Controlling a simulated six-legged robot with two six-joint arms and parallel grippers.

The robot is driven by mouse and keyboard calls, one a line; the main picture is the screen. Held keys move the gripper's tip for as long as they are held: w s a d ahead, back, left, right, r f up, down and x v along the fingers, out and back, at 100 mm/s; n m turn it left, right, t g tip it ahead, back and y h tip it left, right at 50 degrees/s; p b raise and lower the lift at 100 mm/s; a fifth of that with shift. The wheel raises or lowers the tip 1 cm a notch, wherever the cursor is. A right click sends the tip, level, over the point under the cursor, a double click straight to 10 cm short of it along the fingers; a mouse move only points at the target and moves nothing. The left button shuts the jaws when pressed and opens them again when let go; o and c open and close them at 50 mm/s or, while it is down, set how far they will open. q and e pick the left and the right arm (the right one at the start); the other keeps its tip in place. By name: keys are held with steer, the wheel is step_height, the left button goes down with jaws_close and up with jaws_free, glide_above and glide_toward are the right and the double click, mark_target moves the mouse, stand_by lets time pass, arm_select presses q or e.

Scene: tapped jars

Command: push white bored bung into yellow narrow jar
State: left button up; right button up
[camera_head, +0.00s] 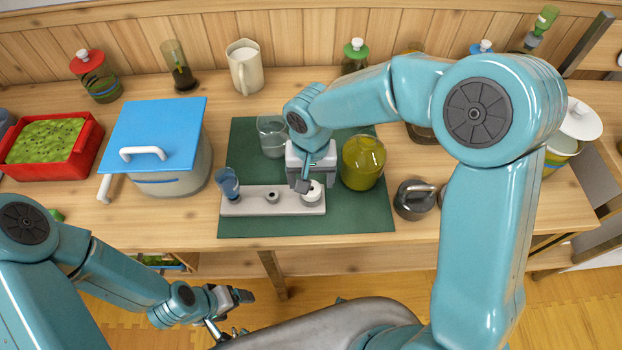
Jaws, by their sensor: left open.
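The yellow jar (375,168) stands on the green mat (360,222), right of my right gripper. Its top is partly hidden by my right arm. A white bung (315,197) sits at the right end of a pale grey rack (245,207). My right gripper (303,185) is right over the bung, with a finger at or just above it. I cannot tell whether it touches the bung or how far the jaws are apart. My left gripper (243,297) is open and empty, low in front of the table edge.
The rack also holds a blue piece (228,184) and a small grey piece (272,197). A clear glass jar (271,138) stands behind it. A pot with a blue board (160,135) is at left; a dark grey mug (412,201) is at right. The mat's front is clear.

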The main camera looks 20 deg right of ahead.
steer(key=shift+f, duration=0.8)
steer(key=c, duration=1.3)
steer(key=shift+o, duration=0.2)
steer(key=shift+r, duration=0.35)
steer(key=shift+r+p, duration=0.8)
steer(key=shift+r, duration=0.2)
step_height(320, 180, up, 6)
steer(key=p, duration=0.4)
steer(key=shift+r, duration=0.2)
steer(key=shift+f, duration=0.1)
